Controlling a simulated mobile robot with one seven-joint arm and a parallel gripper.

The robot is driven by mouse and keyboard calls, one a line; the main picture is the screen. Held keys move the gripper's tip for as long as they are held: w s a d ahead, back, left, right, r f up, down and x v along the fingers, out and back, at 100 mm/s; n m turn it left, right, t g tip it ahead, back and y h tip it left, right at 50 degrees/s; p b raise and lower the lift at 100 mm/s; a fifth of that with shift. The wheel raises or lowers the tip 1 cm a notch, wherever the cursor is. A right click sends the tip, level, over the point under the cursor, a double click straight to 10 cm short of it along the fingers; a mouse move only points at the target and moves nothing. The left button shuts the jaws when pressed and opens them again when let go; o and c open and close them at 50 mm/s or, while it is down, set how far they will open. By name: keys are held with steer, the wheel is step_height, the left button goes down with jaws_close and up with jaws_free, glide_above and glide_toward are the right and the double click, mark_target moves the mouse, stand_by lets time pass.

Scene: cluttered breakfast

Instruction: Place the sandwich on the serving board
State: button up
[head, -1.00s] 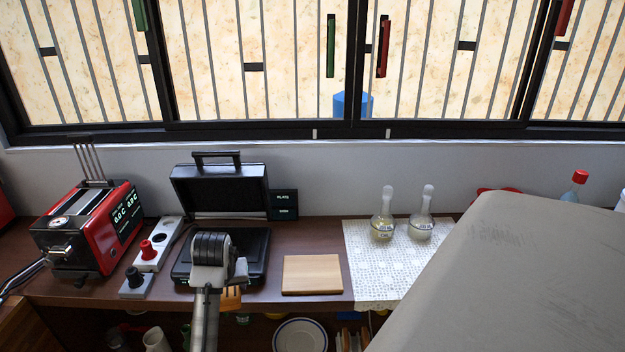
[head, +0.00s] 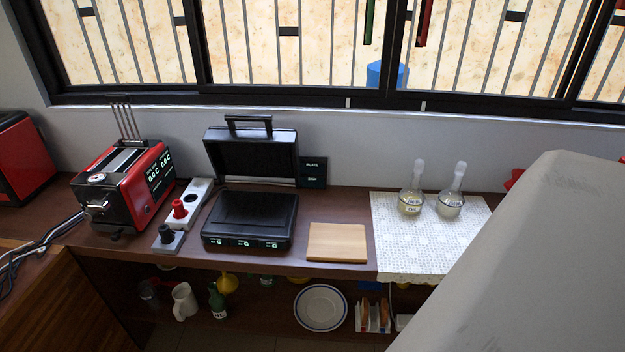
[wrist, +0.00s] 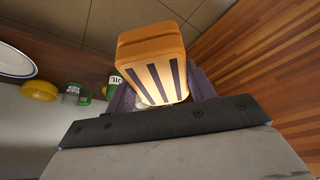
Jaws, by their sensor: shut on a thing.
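The sandwich (wrist: 160,78) is toasted golden-brown with dark grill stripes on one face; it shows in the wrist view only. My gripper (wrist: 158,92) is shut on it, with a finger on either side, and holds it clear of the surfaces around. The serving board (head: 337,242) is a plain pale wooden rectangle lying flat on the counter in the head view, with nothing on it. My gripper and the sandwich are outside the head view, so their distance from the board cannot be told.
An open sandwich press (head: 248,218) stands left of the board. A white lace cloth (head: 400,262) with two glass bottles (head: 430,203) lies to the right. A red toaster (head: 125,185) is further left. A shelf below holds a plate (head: 321,307) and a toast rack (head: 373,315).

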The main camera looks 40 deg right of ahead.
steer(key=shift+s+a+f, duration=0.15)
steer(key=shift+a+f, duration=0.7)
steer(key=shift+a, duration=0.1)
steer(key=shift+d, duration=0.15)
steer(key=shift+f+b, duration=0.6)
steer(key=shift+b, duration=0.15)
step_height(320, 180, up, 2)
steer(key=p, duration=0.2)
steer(key=shift+r+p, duration=0.25)
steer(key=shift+p, duration=0.05)
steer(key=shift+f, duration=0.4)
steer(key=shift+s+a, duration=0.2)
steer(key=shift+a, duration=0.05)
steer(key=shift+w+d+r, duration=0.15)
steer(key=shift+w, duration=0.15)
